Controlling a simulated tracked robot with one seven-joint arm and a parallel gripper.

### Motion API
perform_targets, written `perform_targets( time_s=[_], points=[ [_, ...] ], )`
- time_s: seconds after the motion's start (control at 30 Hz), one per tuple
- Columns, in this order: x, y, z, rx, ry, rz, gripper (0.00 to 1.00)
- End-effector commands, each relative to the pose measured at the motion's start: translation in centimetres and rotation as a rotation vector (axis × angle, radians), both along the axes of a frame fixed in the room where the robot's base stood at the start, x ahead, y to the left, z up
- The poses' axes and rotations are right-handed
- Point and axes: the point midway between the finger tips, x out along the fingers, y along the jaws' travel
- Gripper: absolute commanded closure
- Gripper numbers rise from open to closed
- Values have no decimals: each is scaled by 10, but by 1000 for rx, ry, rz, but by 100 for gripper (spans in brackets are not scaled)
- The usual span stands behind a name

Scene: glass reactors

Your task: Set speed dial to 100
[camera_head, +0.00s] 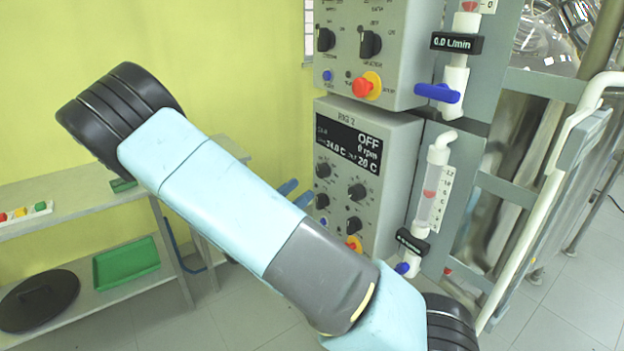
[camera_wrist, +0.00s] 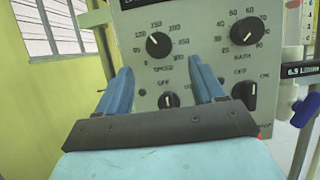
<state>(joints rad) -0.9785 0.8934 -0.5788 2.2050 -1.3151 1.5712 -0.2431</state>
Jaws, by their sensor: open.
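The speed dial (camera_wrist: 159,44) is a round black knob with a white mark on the grey panel, with "SPEED" printed below it. In the head view the speed dial (camera_head: 323,171) is at the upper left of the RIG 2 knobs. The RIG 2 display (camera_head: 349,146) reads OFF, 0 rpm. My gripper (camera_wrist: 161,68) is open and empty, its two blue fingers apart and pointing at the panel, with the dial just above and between the tips. My gripper (camera_head: 298,191) is left of the panel in the head view.
The bath dial (camera_wrist: 247,31) is right of the speed dial. Two black switches, left (camera_wrist: 168,100) and right (camera_wrist: 245,94), lie below. A flow meter with a blue valve (camera_wrist: 305,108) stands at the right. Another control box (camera_head: 372,50) is above RIG 2.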

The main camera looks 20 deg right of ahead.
Motion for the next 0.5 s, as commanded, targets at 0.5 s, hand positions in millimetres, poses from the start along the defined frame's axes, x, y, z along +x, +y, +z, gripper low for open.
perform_targets(
  time_s=[0.5],
  points=[
    [18,-59,25,1,-1,-3,32]
  ],
)
